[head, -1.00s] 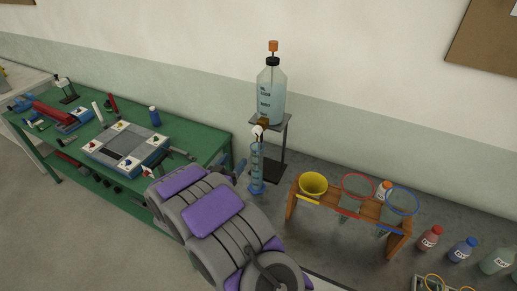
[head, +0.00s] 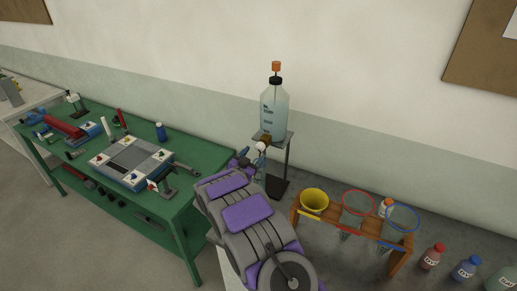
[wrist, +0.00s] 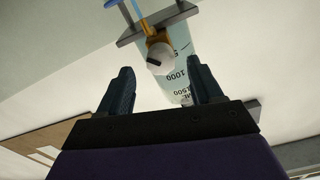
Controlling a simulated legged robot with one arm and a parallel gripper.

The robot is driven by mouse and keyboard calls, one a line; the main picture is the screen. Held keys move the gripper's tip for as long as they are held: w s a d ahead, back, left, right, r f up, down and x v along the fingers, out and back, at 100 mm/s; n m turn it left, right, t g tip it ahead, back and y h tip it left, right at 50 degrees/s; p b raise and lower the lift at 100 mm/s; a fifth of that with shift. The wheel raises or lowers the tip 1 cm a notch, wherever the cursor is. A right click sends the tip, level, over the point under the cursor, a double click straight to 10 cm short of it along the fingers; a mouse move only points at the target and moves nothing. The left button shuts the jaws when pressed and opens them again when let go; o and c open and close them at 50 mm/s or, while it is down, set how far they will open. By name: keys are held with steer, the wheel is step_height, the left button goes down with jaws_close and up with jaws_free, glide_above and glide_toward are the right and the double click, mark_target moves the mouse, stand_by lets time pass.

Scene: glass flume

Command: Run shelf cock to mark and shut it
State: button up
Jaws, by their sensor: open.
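A clear bottle (head: 273,112) with an orange-topped black cap stands on a small raised shelf (head: 290,134) by the wall. A brass cock (head: 264,139) with a pale rounded knob (head: 260,147) sits low at the bottle's front. In the wrist view, the bottle (wrist: 180,95) shows printed volume marks, and the cock (wrist: 151,30) with its pale knob (wrist: 160,58) lies ahead between the fingers. My gripper (wrist: 162,90) is open and empty, apart from the knob. In the head view my gripper (head: 246,161) is just left of and below the knob. The measuring cylinder is mostly hidden by my arm.
A green bench (head: 190,203) with tools stands at left. A wooden rack (head: 333,217) holding yellow, red and blue-rimmed funnels stands at right. Red (head: 432,256) and blue (head: 465,268) bottles stand on the floor further right. The wall is close behind the shelf.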

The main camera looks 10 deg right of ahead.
mark_target(258, 150)
steer(key=shift+x, duration=2.5)
steer(key=shift+w, duration=0.1)
steer(key=shift+r, duration=0.1)
steer(key=c, duration=1)
steer(key=shift+c, duration=0.2)
steer(key=shift+m+b, duration=0.3)
steer(key=shift+m, duration=0.1)
steer(key=m+b, duration=0.1)
steer(key=b, duration=0.1)
steer(key=m+b, duration=0.2)
steer(key=shift+a+f, duration=0.1)
steer(key=shift+f, duration=0.15)
steer(key=m+b, duration=0.4)
steer(key=b, duration=0.1)
steer(key=shift+r+m, duration=0.1)
steer(key=shift+m, duration=0.3)
steer(key=shift+r+b, duration=0.1)
steer(key=shift+b, duration=0.25)
